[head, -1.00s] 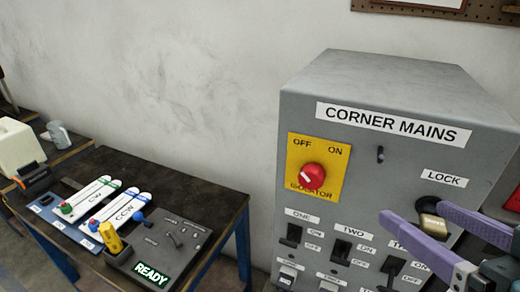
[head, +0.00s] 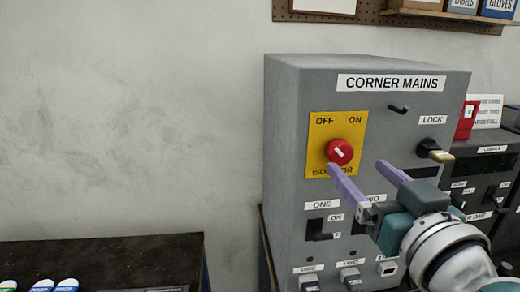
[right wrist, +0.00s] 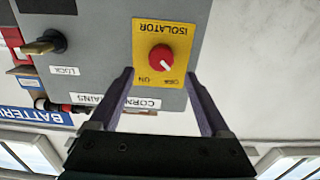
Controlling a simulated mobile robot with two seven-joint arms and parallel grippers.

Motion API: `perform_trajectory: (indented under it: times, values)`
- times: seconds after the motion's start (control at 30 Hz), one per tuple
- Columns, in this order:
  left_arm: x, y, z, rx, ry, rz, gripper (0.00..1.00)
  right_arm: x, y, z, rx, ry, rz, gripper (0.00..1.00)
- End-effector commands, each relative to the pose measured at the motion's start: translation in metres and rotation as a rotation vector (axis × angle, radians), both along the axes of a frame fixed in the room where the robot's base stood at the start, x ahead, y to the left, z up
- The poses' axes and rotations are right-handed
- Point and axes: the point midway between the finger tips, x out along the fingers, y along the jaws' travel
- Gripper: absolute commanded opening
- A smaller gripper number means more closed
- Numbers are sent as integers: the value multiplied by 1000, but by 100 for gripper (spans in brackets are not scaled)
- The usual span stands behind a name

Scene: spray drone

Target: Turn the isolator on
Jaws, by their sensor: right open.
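The isolator is a red round knob (head: 340,151) with a white mark, on a yellow plate (head: 318,133) on the grey CORNER MAINS box (head: 290,150). In the right wrist view the knob (right wrist: 161,58) appears upside down, and its mark points toward the OFF label. My right gripper (head: 358,166) has purple fingers, open and empty, in front of the box near the plate's lower right. In the right wrist view the knob lies ahead between the open fingers (right wrist: 158,76), apparently apart from them. My left gripper is out of view.
A brass and black lock (head: 436,153) sticks out at the box's right, and a small dark peg (head: 398,109) above. Switches (head: 318,230) line the lower face, partly behind my arm. A dark bench (head: 110,258) stands left. The wall left of the box is clear.

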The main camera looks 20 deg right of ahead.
Motion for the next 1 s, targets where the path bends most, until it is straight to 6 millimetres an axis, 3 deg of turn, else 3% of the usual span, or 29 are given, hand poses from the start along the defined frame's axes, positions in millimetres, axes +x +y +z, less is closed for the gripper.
perform_trajectory:
  times: [0.1,0.3,0.73,1.0]
  values:
    - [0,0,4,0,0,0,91,23,-5,2,-2,-3,1,81]
    - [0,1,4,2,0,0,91,50,-12,1,-1,-1,1,81]
    - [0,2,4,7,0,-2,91,60,-14,0,-1,1,1,81]
    - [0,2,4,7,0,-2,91,60,-14,0,-1,1,1,50]
